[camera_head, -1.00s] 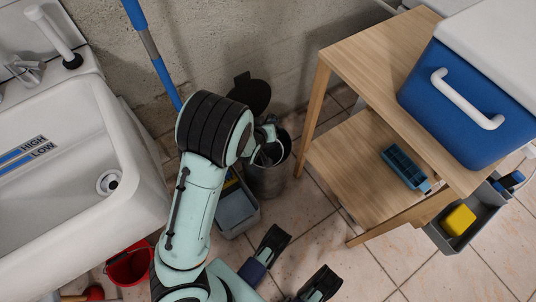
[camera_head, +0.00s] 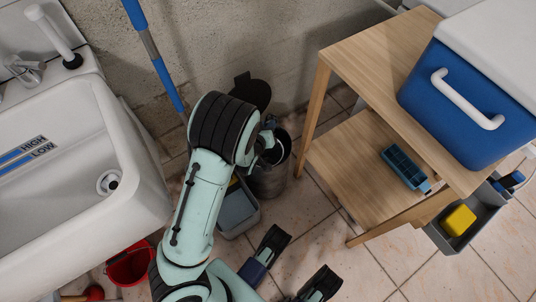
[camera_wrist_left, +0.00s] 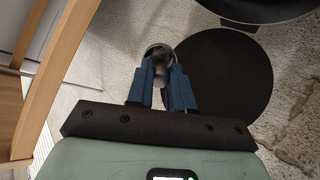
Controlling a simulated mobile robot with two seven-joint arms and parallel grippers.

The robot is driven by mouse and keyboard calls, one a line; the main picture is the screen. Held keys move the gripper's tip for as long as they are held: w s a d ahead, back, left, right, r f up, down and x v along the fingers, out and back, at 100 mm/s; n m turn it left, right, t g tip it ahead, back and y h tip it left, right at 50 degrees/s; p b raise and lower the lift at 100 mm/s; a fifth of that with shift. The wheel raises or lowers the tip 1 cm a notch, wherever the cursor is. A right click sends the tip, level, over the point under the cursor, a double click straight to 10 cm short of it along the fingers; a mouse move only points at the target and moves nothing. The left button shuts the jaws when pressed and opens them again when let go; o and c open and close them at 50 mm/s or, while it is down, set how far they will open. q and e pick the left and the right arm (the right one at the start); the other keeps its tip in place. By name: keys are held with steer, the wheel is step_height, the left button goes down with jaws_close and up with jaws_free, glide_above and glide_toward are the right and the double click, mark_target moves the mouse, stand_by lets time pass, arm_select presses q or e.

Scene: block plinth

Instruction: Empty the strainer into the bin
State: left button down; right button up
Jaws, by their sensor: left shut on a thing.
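My left gripper (camera_wrist_left: 160,72) is shut on a small round metallic part of the strainer (camera_wrist_left: 158,54), seen between its blue fingers in the left wrist view. In the head view the left gripper (camera_head: 269,128) is at the mouth of the grey bin (camera_head: 268,184), mostly hidden behind my wrist. The strainer's bowl and contents cannot be made out. The bin's dark round lid (camera_head: 252,90) stands open towards the wall; it also shows in the left wrist view (camera_wrist_left: 225,85). My right gripper (camera_head: 298,265) is empty with its fingers apart, low in the head view.
A wooden stepped stand (camera_head: 360,150) is close right of the bin, with a blue tray (camera_head: 404,167) and a blue cool box (camera_head: 465,105). A white sink (camera_head: 130,215) is left. A grey-blue container (camera_head: 237,212) and a red bucket (camera_head: 130,265) stand on the floor.

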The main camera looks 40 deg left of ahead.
arm_select(q)
steer(key=shift+s+d+f+t+y, duration=0.1)
steer(key=shift+s+f+t+y, duration=0.2)
steer(key=shift+t, duration=0.3)
steer(key=shift+s+d+f+t+y, duration=0.1)
steer(key=shift+s+f+t+y, duration=0.15)
steer(key=shift+t, duration=0.35)
stand_by(0.5)
steer(key=shift+r, duration=0.2)
steer(key=g, duration=0.1)
steer(key=w+r+g+h, duration=0.1)
steer(key=shift+w+a+r+g, duration=0.1)
steer(key=shift+w+a+g, duration=0.05)
steer(key=shift+w+g, duration=0.15)
steer(key=shift+s+a, duration=0.1)
steer(key=shift+g+h, duration=0.25)
steer(key=shift+g, duration=0.05)
